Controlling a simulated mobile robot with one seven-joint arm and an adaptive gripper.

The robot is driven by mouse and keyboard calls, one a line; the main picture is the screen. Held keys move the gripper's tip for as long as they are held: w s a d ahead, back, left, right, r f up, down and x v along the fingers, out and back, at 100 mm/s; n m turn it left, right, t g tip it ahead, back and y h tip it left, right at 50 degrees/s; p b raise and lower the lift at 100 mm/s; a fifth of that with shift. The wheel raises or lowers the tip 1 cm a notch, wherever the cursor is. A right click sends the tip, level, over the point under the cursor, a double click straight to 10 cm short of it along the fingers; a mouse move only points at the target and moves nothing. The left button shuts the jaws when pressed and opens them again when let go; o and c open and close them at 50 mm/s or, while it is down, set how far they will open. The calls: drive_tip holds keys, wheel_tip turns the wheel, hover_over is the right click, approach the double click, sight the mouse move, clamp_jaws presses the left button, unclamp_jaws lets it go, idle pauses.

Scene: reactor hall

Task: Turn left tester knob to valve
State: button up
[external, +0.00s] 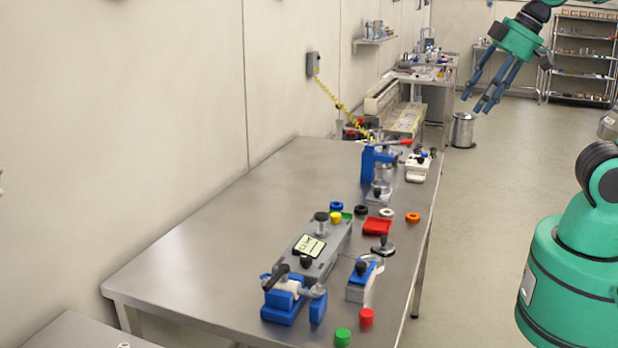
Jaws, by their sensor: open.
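The grey tester (326,256) lies along the metal table and has a pale display (309,246) with dark marks on top. A black knob (321,216) stands at its far end and another black knob (305,262) at its near end. I cannot tell which is the left one or which way either points. My gripper (477,104) hangs in the air at the upper right, past the table's right edge and well away from the tester. Its dark blue fingers are spread and empty, pointing down and to the left.
A blue vise (283,305) stands at the tester's near end. A small grey-and-blue device (360,285) with a black knob sits to its right. Red (367,317) and green (342,337) caps lie near the front. A blue press (368,165) stands farther back. The table's left side is bare.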

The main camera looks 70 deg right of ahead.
drive_tip(key=w+a+n+g+p, duration=0.1)
drive_tip(key=w+a+n, duration=0.2)
drive_tip(key=w, duration=0.6)
drive_tip(key=n+g+p, duration=0.4)
drive_tip(key=n, duration=0.7)
hover_over(306, 257)
wheel_tip(306, 257, down, 19)
drive_tip(key=shift+f, duration=0.1)
wheel_tip(306, 257, down, 14)
drive_tip(key=shift+r+b, duration=0.1)
drive_tip(key=shift+b, duration=0.55)
drive_tip(key=shift+c, duration=0.2)
